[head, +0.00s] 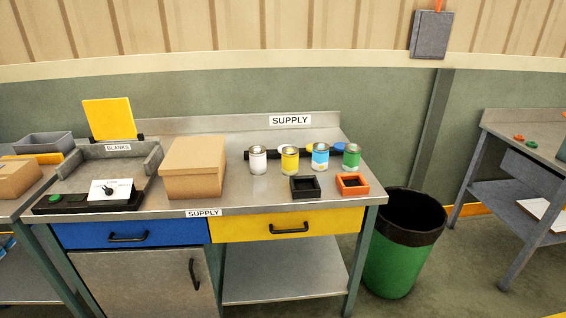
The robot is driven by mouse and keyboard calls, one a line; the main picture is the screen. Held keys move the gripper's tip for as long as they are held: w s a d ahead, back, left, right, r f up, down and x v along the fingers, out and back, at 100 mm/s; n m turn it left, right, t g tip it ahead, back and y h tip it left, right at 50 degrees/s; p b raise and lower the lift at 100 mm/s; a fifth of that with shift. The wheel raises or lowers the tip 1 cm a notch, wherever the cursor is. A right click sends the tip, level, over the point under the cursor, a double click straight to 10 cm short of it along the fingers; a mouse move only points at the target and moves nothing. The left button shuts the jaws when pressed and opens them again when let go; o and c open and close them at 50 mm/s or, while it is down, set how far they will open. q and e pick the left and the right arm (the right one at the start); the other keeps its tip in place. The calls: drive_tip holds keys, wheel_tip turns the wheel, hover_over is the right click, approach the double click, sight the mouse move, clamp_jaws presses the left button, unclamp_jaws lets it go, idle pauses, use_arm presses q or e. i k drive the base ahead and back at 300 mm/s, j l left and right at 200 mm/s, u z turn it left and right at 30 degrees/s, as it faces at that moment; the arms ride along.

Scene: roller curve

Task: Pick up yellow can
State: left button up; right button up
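The yellow can (290,160) stands upright on the metal supply bench (225,208), in a row of cans. A white can (257,160) is to its left. A blue and white can (320,157) is to its right, with a green and white can (351,157) beyond that. All the cans stand upright with small gaps between them. Neither of my grippers shows in the head view.
A cardboard box (193,168) stands left of the cans. Small black (305,187) and orange (352,184) open trays lie in front of them. A control box (110,191) sits at the bench's left. A green bin (398,250) stands right of the bench.

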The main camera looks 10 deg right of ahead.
sight(290, 154)
drive_tip(key=i+l+u, duration=0.1)
drive_tip(key=u, duration=0.25)
drive_tip(key=l+u, duration=0.2)
drive_tip(key=u, duration=0.15)
drive_tip(key=i+l+u, duration=0.15)
drive_tip(key=u, duration=0.2)
drive_tip(key=l+u, duration=0.4)
drive_tip(key=l, duration=0.7)
drive_tip(key=i, duration=0.05)
